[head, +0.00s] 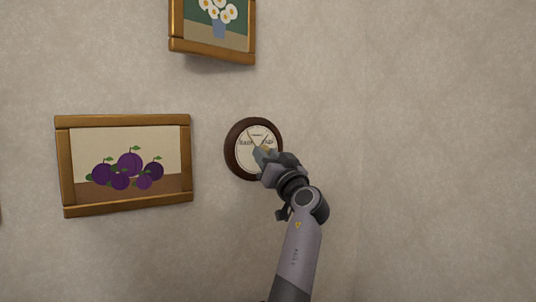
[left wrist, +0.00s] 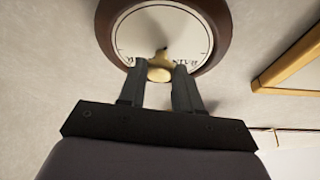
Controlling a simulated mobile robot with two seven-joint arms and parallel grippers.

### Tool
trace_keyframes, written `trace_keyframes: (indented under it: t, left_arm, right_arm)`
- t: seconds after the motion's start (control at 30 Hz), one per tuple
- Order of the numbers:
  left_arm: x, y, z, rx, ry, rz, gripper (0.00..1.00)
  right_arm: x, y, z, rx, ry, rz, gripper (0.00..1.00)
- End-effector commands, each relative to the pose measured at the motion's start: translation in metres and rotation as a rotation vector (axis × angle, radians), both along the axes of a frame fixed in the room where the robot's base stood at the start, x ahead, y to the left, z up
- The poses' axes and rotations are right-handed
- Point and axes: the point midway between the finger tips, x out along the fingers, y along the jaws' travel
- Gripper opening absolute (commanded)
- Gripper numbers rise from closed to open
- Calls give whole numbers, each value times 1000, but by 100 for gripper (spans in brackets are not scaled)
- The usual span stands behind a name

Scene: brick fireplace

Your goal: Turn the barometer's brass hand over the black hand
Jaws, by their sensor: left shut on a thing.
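The round barometer (head: 231,152) hangs on the wall, with a dark brown wooden rim and a cream dial. In the head view two thin hands spread from the dial's middle in a V, one to the upper left and one to the upper right; I cannot tell which is brass. My left gripper (head: 262,154) is at the dial and covers its lower right part. In the left wrist view the barometer (left wrist: 113,38) appears upside down. There my left gripper's fingers (left wrist: 160,74) are shut on a brass knob (left wrist: 159,63) at the dial's centre. My right gripper is not in view.
A framed picture of plums (head: 124,206) hangs left of the barometer. A framed picture of white flowers (head: 212,50) hangs above it. The wall (head: 440,150) to the right is bare. In the left wrist view a wooden frame edge (left wrist: 290,62) shows at the right.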

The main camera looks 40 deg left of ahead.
Motion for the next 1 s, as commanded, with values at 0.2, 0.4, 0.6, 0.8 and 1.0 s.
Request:
trace_keyframes:
  t: [0.2,0.4,0.6,0.8,1.0]
  left_arm:
    - [-2,1,6,55,186,-1,3]
    - [-4,1,9,108,369,-1,3]
    - [-6,2,10,161,552,-1,3]
    - [-7,3,10,214,733,1,3]
    - [-8,3,9,265,905,1,3]
  right_arm:
    - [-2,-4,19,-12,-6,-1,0]
    - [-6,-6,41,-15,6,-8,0]
    - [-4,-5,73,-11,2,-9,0]
    - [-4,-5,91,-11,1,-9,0]
    - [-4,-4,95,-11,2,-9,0]
